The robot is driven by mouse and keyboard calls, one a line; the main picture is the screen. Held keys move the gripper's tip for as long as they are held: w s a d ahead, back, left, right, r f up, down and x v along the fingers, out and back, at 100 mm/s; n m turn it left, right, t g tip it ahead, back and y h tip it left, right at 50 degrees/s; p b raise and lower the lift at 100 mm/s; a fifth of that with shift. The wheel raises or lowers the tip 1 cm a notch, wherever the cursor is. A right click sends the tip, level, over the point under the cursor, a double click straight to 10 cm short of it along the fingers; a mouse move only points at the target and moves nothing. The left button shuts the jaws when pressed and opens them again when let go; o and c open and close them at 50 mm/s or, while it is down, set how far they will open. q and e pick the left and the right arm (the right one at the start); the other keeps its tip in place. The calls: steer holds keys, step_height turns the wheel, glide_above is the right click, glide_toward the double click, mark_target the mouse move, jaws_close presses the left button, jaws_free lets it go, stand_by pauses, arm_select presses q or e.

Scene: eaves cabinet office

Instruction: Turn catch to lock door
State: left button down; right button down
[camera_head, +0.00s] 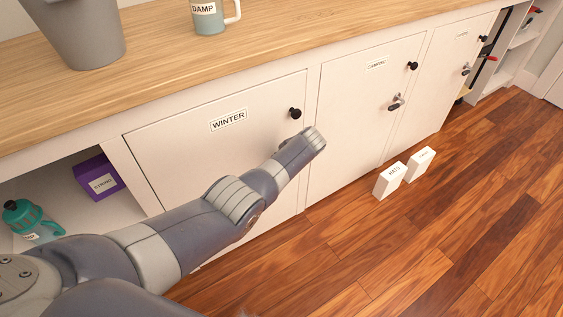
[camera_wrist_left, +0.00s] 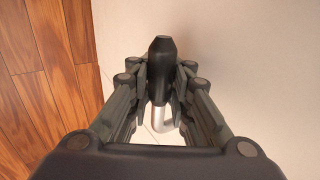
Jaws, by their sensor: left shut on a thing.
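The cabinet door labelled WINTER (camera_head: 175,145) looks flush with its frame, with a round black knob (camera_head: 295,113) near its upper right corner. My left arm reaches across this door. Its wrist end is just below the knob and hides the gripper fingers and the catch from the head view. In the left wrist view, my left gripper (camera_wrist_left: 161,78) is shut on a black catch handle (camera_wrist_left: 161,56). The handle stands between both fingers, and a bright metal part (camera_wrist_left: 164,124) shows below it. My right gripper is not in view.
Two further doors to the right carry black knobs and metal catches (camera_head: 395,102). White boxes (camera_head: 388,182) stand on the wooden floor (camera_head: 450,230). A purple box (camera_head: 98,178) and teal bottle (camera_head: 30,218) sit in the open left compartment. A grey bin (camera_head: 75,35) and mug (camera_head: 208,20) stand on the worktop.

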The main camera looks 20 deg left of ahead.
arm_select(q)
steer(key=shift+w+r, duration=0.2)
steer(key=shift+r, duration=0.1)
steer(key=c, duration=1.8)
jaws_free()
steer(key=shift+o, duration=0.2)
steer(key=shift+s+r, duration=0.1)
steer(key=shift+s, duration=0.05)
steer(key=shift+d, duration=0.1)
steer(key=v, duration=1.2)
steer(key=shift+s, duration=0.1)
